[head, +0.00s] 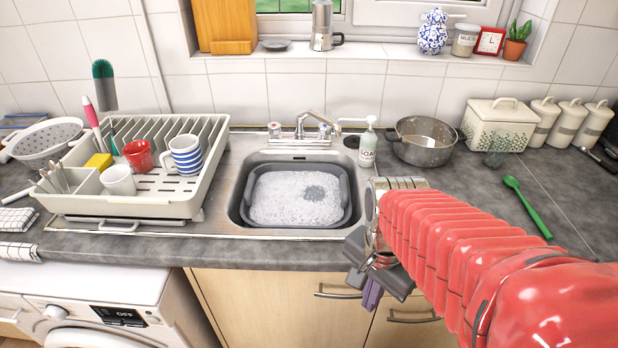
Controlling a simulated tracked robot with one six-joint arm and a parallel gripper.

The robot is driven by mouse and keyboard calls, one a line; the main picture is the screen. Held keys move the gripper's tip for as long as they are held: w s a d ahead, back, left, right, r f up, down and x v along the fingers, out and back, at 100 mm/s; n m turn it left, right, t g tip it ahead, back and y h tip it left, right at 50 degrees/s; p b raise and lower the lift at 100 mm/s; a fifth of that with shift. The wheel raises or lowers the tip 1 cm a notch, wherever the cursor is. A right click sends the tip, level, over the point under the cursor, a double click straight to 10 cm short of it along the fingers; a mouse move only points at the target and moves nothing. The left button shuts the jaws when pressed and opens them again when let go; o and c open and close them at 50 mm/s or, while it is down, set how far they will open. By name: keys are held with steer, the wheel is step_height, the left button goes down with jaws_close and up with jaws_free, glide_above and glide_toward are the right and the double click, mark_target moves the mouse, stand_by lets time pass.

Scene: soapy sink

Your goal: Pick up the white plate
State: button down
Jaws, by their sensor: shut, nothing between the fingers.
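I see no white plate that I can make out. A grey washing-up bowl (349,222) sits in the metal sink (236,208). What lies under the foam is hidden. My gripper (371,290) is shut and empty. It points down in front of the counter edge, to the right of the bowl and nearer to me. My red arm hides part of the counter and cupboards.
A dish rack (160,208) with a red mug (138,154), a striped mug (186,154) and a white cup (118,180) stands left of the sink. The tap (312,124), soap bottle (368,146) and grey pot (423,142) stand behind. A green spoon (527,205) lies right.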

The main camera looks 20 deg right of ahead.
steer(key=c, duration=2.5)
jaws_free()
steer(key=o, duration=0.3)
steer(key=shift+w+a+r+n, duration=0.1)
steer(key=shift+w+r+n, duration=0.1)
steer(key=shift+n, duration=0.1)
steer(key=o, duration=0.3)
steer(key=w+a+r+n+t, duration=0.1)
steer(key=n, duration=0.1)
steer(key=a+r+n+t, duration=0.1)
steer(key=r+n, duration=0.1)
steer(key=w+a+r+n, duration=0.1)
steer(key=n, duration=0.1)
steer(key=shift+w+a+r+t, duration=0.15)
steer(key=shift+w+r+t, duration=0.15)
steer(key=shift+t, duration=0.1)
steer(key=shift+o, duration=0.2)
steer(key=w+a+r+n+t, duration=0.1)
steer(key=a+r+n+t, duration=0.1)
steer(key=a+r+n, duration=0.2)
steer(key=r+n, duration=0.1)
steer(key=n, duration=0.2)
steer(key=shift+w+a+r+t, duration=0.15)
steer(key=shift+w+r+t, duration=0.1)
steer(key=shift+r+t, duration=0.15)
steer(key=shift+s+f, duration=0.1)
steer(key=shift+s, duration=0.05)
